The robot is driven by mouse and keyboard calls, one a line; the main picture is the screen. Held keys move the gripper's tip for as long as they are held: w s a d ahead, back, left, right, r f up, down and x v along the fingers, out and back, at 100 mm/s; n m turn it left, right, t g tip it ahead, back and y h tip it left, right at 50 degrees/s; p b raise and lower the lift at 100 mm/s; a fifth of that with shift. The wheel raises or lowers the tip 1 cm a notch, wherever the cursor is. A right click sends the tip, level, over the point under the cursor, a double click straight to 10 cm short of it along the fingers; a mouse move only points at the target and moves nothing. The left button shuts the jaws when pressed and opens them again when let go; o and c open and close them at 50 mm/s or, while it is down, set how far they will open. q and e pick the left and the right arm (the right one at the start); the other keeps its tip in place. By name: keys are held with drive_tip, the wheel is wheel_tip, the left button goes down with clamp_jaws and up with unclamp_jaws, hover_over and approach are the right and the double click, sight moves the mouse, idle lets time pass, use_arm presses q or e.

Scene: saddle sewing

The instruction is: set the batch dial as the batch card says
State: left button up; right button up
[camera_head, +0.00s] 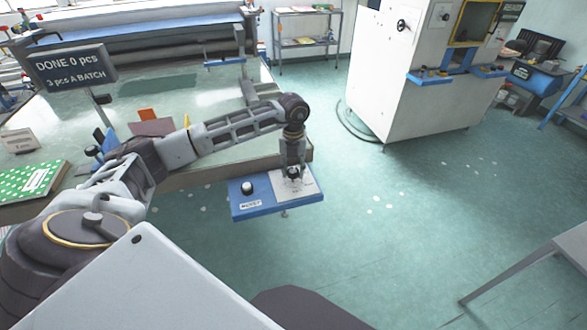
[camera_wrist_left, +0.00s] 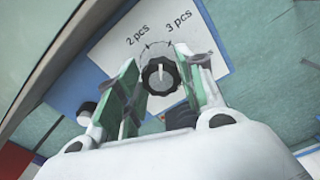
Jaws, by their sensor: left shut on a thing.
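The batch dial (camera_wrist_left: 160,75) is a dark ridged knob with a light pointer line, on a white plate (camera_wrist_left: 115,42) marked "2 pcs" on the left and "3 pcs" on the right. The pointer looks aimed up, roughly between the two labels. My left gripper (camera_wrist_left: 158,83) is shut on the knob, its green-padded fingers on either side. In the head view my left gripper (camera_head: 292,171) reaches down onto the blue panel (camera_head: 244,208), hiding most of the dial. A dark sign (camera_head: 72,68) reads "DONE 0 pcs" and "3 pcs A BATCH". My right gripper is not in view.
A round black knob (camera_head: 247,187) with a label sits on the panel's left side. The panel is at the front edge of the large work table (camera_head: 225,128). A white machine (camera_head: 395,85) stands behind.

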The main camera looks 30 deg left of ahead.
sight(292, 170)
use_arm(q)
drive_tip(key=n, duration=0.3)
drive_tip(key=shift+a+r+n, duration=0.1)
drive_tip(key=shift+n, duration=1.9)
drive_tip(key=o, duration=1)
drive_tip(key=shift+s, duration=0.1)
drive_tip(key=shift+r, duration=0.1)
drive_tip(key=shift+r, duration=5.85)
